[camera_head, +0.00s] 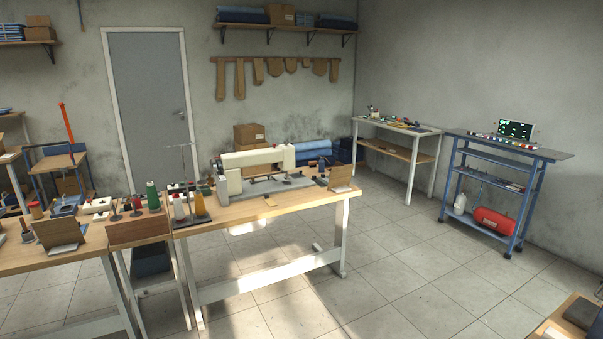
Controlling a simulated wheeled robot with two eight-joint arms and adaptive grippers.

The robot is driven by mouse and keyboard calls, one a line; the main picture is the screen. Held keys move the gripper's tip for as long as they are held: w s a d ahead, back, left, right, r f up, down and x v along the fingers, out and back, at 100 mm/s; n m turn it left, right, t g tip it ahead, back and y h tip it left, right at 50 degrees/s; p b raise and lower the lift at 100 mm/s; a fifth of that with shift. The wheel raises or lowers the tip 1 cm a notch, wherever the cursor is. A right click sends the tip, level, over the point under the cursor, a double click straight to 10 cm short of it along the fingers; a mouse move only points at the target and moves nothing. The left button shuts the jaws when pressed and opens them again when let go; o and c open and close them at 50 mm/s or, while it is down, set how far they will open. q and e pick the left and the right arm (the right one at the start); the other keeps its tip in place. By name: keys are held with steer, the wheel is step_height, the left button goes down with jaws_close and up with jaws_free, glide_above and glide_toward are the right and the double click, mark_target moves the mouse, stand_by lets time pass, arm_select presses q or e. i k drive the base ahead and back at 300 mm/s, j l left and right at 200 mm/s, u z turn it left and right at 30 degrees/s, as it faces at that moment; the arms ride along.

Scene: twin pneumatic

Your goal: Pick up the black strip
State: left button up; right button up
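I cannot pick out a black strip with certainty in the head view. The blue cart (448,205) at the right has a dark top and holds a small screen with green marks (515,129) and a row of small coloured parts (497,140). A white-legged bench (412,180) left of it carries small mixed items too small to tell apart. A dark flat object (581,313) lies on a wooden surface at the bottom right corner, partly cut off. Neither of my grippers is in view.
A sewing machine (255,168) stands on a wooden table (290,207) at the centre. Thread cones (153,196) stand at its left end. A red tank (494,221) sits on the cart's lower shelf. The tiled floor (390,265) between table and cart is clear.

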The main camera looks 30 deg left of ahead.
mark_target(314, 177)
steer(key=i+j+u, duration=0.4)
steer(key=i, duration=0.8)
steer(key=i+l+u, duration=0.2)
steer(key=i+u, duration=0.25)
steer(key=i, duration=0.7)
steer(key=i+l, duration=0.15)
steer(key=l, duration=0.2)
steer(key=i+j+z, duration=0.15)
steer(key=i, duration=0.2)
steer(key=i+j+z, duration=0.15)
steer(key=i, duration=0.2)
